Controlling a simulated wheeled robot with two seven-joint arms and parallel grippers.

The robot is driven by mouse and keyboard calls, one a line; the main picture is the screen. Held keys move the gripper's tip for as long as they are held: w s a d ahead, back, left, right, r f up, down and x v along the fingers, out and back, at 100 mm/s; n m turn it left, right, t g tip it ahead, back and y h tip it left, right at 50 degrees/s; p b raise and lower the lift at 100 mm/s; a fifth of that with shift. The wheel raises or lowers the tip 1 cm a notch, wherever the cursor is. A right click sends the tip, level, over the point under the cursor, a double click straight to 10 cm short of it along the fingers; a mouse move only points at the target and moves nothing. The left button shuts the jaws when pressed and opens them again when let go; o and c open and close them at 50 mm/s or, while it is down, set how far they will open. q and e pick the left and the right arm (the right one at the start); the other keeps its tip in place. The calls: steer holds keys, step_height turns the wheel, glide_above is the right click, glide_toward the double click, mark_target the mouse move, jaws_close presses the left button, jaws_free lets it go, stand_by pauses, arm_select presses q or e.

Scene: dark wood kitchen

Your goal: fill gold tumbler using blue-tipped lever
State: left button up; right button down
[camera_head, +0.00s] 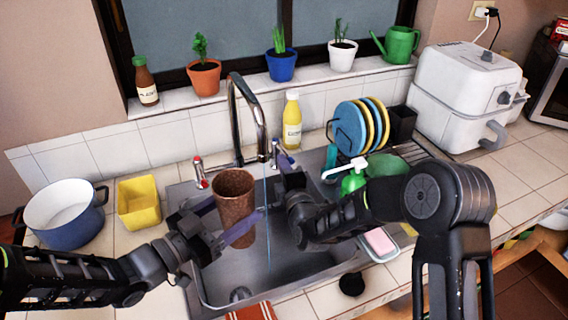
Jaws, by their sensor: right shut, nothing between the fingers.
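The tumbler (234,188), a brownish-gold cup, is upright above the sink, open end up. My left gripper (226,224) is shut on it, one finger on each side. The faucet (238,112) arches over the sink. A thin blue water stream (266,205) falls just right of the tumbler in the picture; none is seen entering it. The blue-tipped lever (276,148) is right of the faucet base. My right gripper (285,162) is shut and empty close to this lever and partly hides it; I cannot tell whether they touch. The red-tipped lever (199,170) is on the left.
The metal sink (215,285) lies below both grippers. A yellow container (139,203) and a pot (66,222) stand left. A green soap bottle (353,181), a pink sponge (380,241) and a plate rack (360,128) are right. A yellow bottle (292,125) stands behind.

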steer(key=shift+w+d, duration=0.1)
steer(key=shift+w+d, duration=0.2)
steer(key=shift+d, duration=0.45)
steer(key=shift+w+d, duration=0.15)
steer(key=shift+d, duration=0.5)
steer(key=shift+a, duration=0.1)
steer(key=s+d, duration=0.2)
steer(key=s, duration=0.9)
steer(key=shift+s, duration=0.25)
